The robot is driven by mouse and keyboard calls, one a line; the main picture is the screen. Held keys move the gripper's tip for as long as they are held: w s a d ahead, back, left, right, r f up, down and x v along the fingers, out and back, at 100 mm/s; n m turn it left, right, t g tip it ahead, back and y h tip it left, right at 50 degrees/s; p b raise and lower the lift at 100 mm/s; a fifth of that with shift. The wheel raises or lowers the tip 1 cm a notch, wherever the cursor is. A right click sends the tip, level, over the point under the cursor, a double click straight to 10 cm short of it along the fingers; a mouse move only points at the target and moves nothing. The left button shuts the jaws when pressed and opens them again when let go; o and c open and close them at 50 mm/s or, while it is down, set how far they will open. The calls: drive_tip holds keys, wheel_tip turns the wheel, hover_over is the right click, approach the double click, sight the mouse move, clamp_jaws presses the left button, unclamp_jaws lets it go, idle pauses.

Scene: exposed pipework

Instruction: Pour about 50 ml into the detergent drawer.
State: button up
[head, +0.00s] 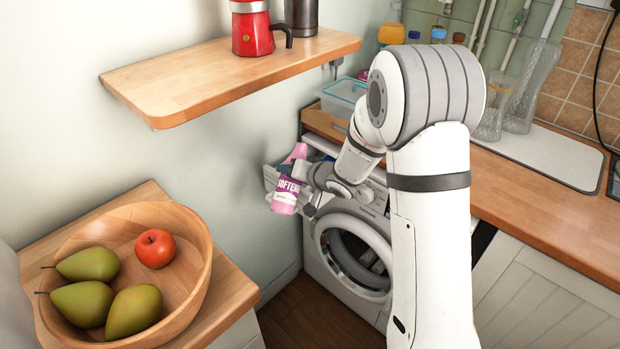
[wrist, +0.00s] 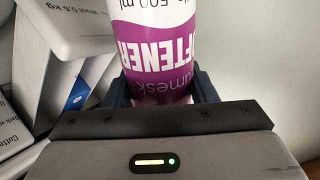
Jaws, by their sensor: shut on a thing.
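A pink and purple softener bottle (head: 286,196) is held in front of the washing machine (head: 314,268), its top leaning slightly right in the head view. My gripper (head: 290,174) is shut around the bottle's middle. In the wrist view, the bottle (wrist: 158,45) sits between the dark fingers of my gripper (wrist: 163,90), its label upside down. A pale grey part (head: 270,178), perhaps the open detergent drawer, shows beside and behind the bottle in the head view. The bottle and my arm hide most of it. No liquid stream is visible.
The machine's round door (head: 352,256) is below my wrist. A wooden shelf (head: 190,80) with a red moka pot (head: 252,30) juts out at upper left. A wooden fruit bowl (head: 196,268) stands at lower left. A clear-lidded box (head: 342,96) and bottles stand on the counter behind.

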sight(291, 156)
drive_tip(key=shift+w+d+r+n+t+b, duration=0.2)
drive_tip(key=shift+r+n+t+b, duration=0.5)
drive_tip(key=shift+b, duration=2.25)
drive_tip(key=b, duration=0.2)
drive_tip(key=n+t+b, duration=0.1)
drive_tip(key=b, duration=0.2)
drive_tip(key=shift+s+a+r+t, duration=0.1)
drive_tip(key=shift+s+a+t, duration=0.05)
drive_tip(key=shift+s+t, duration=0.15)
drive_tip(key=r+b, duration=0.1)
drive_tip(key=b, duration=0.1)
drive_tip(key=r+n+t+b, duration=0.1)
drive_tip(key=b, duration=0.1)
drive_tip(key=shift+s+a, duration=0.15)
drive_tip(key=shift+s, duration=0.05)
wheel_tip(291, 156, up, 3)
drive_tip(key=b, duration=0.1)
drive_tip(key=n+t+b, duration=0.1)
drive_tip(key=b, duration=0.1)
drive_tip(key=shift+s+f+n, duration=0.15)
drive_tip(key=shift+n, duration=0.15)
drive_tip(key=t+b, duration=0.1)
drive_tip(key=b, duration=0.1)
drive_tip(key=shift+a+n+b, duration=0.15)
drive_tip(key=shift+n+b, duration=0.25)
drive_tip(key=shift+s+b, duration=0.15)
drive_tip(key=shift+b, duration=0.65)
drive_tip(key=shift+n+b, duration=0.4)
drive_tip(key=shift+b, duration=0.3)
